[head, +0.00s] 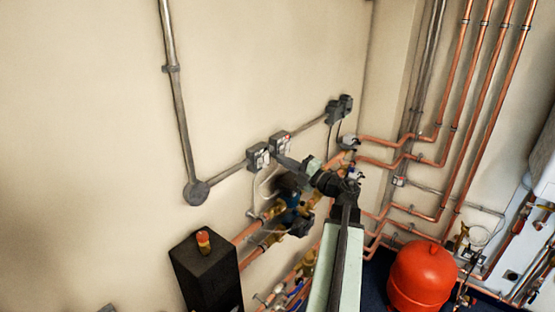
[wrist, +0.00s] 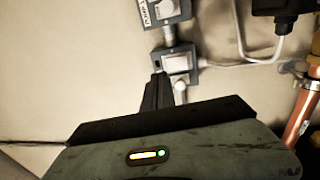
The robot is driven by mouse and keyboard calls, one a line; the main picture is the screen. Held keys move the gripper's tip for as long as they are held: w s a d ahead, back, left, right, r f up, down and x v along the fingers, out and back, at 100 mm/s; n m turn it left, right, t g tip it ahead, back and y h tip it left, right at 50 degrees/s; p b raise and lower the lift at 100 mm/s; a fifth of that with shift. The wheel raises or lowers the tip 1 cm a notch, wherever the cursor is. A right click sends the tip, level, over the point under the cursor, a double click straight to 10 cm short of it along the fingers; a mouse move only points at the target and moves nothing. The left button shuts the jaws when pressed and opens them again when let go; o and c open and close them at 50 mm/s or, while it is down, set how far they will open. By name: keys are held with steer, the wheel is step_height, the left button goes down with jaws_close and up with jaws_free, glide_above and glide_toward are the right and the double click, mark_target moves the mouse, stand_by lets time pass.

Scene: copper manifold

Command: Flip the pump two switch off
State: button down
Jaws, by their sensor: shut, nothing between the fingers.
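Two small grey switch boxes sit on the wall conduit in the head view, a left one (head: 258,156) and a right one (head: 280,143). Which one is pump two I cannot tell. My gripper (head: 281,158) reaches in from the right, its tip close to these boxes. In the wrist view my gripper (wrist: 159,77) is shut and empty, its tips at the lower left edge of a grey switch box (wrist: 178,62). Whether they touch it is unclear. Another box with a white label (wrist: 147,12) shows above; the label is too blurred to read. The switch position cannot be made out.
Pumps and copper pipes (head: 248,231) lie below the boxes, close to my arm. A darker grey box (head: 339,108) is on the wall further right. A black block (head: 205,272) and a red vessel (head: 420,275) stand lower down.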

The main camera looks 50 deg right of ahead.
steer(key=s+d+r, duration=0.1)
steer(key=s, duration=0.8)
steer(key=shift+p, duration=0.4)
